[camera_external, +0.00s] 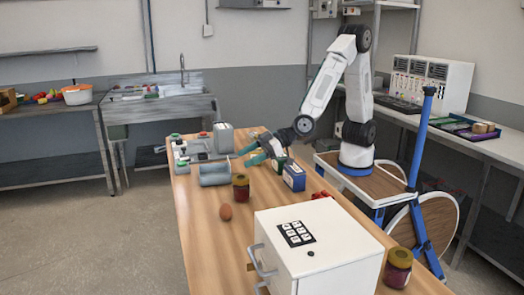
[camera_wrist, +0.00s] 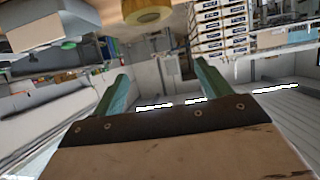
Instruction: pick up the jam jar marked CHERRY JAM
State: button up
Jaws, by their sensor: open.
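Two dark red jars with yellowish-brown lids stand on the wooden table. One jar (camera_external: 241,188) is near the table's middle, in front of my gripper. The other jar (camera_external: 397,269) stands at the front right, beside the white cabinet. Their labels are too small to read, so I cannot tell which is CHERRY JAM. My gripper (camera_external: 248,154) is open and empty, with teal fingers, above the table behind the middle jar. In the wrist view my gripper (camera_wrist: 158,78) shows its two fingers apart with nothing between. A round yellowish thing (camera_wrist: 147,12), possibly a jar lid, shows at the top.
A blue and white box (camera_external: 294,178) stands close to my gripper's right. A grey cylinder (camera_external: 214,174) lies left of the middle jar. A brown egg-shaped thing (camera_external: 226,212) lies in front. The white cabinet (camera_external: 318,247) fills the front. The table's left front is clear.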

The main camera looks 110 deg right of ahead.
aim_at(244, 177)
notch_tip(244, 177, down, 6)
jog(key=shift+f, duration=0.15)
jog(key=x, duration=0.5)
jog(key=shift+f, duration=0.3)
jog(key=shift+r, duration=0.1)
jog(key=c, duration=1.4)
